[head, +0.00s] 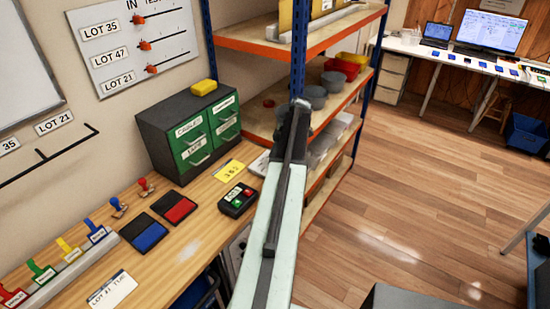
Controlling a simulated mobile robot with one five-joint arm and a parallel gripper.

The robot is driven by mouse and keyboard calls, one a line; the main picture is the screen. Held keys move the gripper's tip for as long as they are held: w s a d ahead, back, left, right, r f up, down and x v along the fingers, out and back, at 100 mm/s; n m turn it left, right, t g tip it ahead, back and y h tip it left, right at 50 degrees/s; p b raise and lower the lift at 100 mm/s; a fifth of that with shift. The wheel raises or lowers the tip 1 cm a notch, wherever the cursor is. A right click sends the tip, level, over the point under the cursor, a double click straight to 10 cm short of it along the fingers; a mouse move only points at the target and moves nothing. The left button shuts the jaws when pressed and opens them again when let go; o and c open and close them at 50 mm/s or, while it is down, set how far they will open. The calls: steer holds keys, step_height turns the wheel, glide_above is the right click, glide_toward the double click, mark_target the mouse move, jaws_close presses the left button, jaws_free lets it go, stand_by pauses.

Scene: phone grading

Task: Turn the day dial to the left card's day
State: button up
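A white card (111,291) lies flat at the front left of the wooden bench (195,256). It is lettered "LOT 4..." with a short word after it that looks like "TUE", but the print is small. A yellow card (230,171) with dark marks lies farther back, right of centre. I see no day dial that I can make out. A dark box with a green and a red button (238,199) sits near the bench's right edge. My gripper (298,112) is at the far end of my raised arm, in front of the shelving; its fingers are too unclear to tell.
A drawer cabinet (192,130) stands behind. Shelving (262,47) is beyond my arm. The floor (420,210) at right is mostly open.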

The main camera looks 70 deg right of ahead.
steer(key=r+p, duration=0.4)
steer(key=shift+a+r+p, duration=0.2)
steer(key=shift+r+p, duration=0.15)
steer(key=s+a, duration=0.2)
steer(key=a, duration=0.5)
steer(key=s+a, duration=0.3)
steer(key=a, duration=0.4)
steer(key=shift+s+a+r, duration=0.15)
steer(key=shift+s+a, duration=0.15)
steer(key=shift+a, duration=0.05)
